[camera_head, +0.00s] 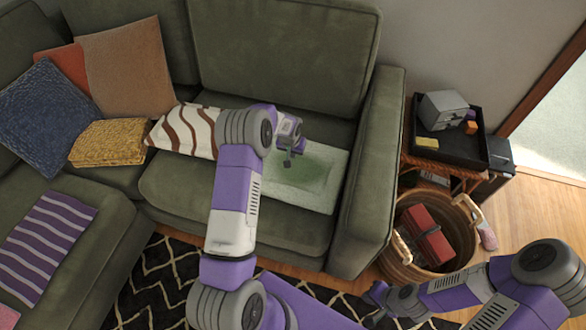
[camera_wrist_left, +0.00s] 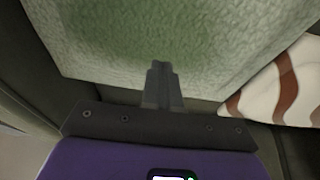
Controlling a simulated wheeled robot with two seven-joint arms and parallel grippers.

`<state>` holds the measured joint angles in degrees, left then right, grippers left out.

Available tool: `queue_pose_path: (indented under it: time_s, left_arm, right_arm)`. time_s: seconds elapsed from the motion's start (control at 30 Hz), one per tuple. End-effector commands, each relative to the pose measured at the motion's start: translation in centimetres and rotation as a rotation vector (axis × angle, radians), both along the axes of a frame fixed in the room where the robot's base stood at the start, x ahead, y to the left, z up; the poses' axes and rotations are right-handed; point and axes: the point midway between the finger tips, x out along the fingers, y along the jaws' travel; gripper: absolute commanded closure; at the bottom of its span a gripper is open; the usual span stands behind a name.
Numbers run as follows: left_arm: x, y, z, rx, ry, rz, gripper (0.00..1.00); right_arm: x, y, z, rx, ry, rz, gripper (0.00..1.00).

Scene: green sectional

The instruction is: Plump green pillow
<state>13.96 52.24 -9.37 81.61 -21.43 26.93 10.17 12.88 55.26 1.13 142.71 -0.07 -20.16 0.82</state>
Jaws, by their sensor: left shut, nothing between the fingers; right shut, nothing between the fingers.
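The green pillow (camera_head: 318,178), pale with a darker green middle, lies flat on the right seat of the green sectional, beside its right armrest. It fills much of the left wrist view (camera_wrist_left: 190,45). My left gripper (camera_head: 288,162) is shut and empty over the pillow's left part. In the left wrist view its closed fingertips (camera_wrist_left: 160,68) point at the pillow's surface; I cannot tell whether they touch it. My right gripper (camera_head: 372,294) is shut and empty, low in front of the sofa's right armrest, away from the pillow.
A white and brown wavy pillow (camera_head: 182,130) lies left of the green one. Blue (camera_head: 45,115), tan (camera_head: 125,68) and mustard (camera_head: 108,143) pillows sit further left. A wicker basket (camera_head: 387,262) and a side table with a black tray (camera_head: 482,150) stand right of the armrest (camera_head: 372,170).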

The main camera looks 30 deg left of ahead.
Motion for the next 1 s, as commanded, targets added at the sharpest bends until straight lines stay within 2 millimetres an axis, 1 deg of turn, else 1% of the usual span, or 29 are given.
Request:
queue_pose_path:
  time_s: [0.33,0.53,1.0]
  left_arm:
    - [0.0,0.0,-1.2,0.000,0.000,0.000,1.00]
    - [0.0,0.0,-1.1,0.000,0.000,0.000,1.00]
    - [0.0,0.0,-1.3,0.000,0.001,0.001,1.00]
  right_arm:
    - [0.0,0.0,-0.9,0.000,0.000,0.000,1.00]
    - [0.0,0.0,-0.8,0.000,0.000,0.000,1.00]
    - [0.0,0.0,-1.1,0.000,0.000,0.000,1.00]
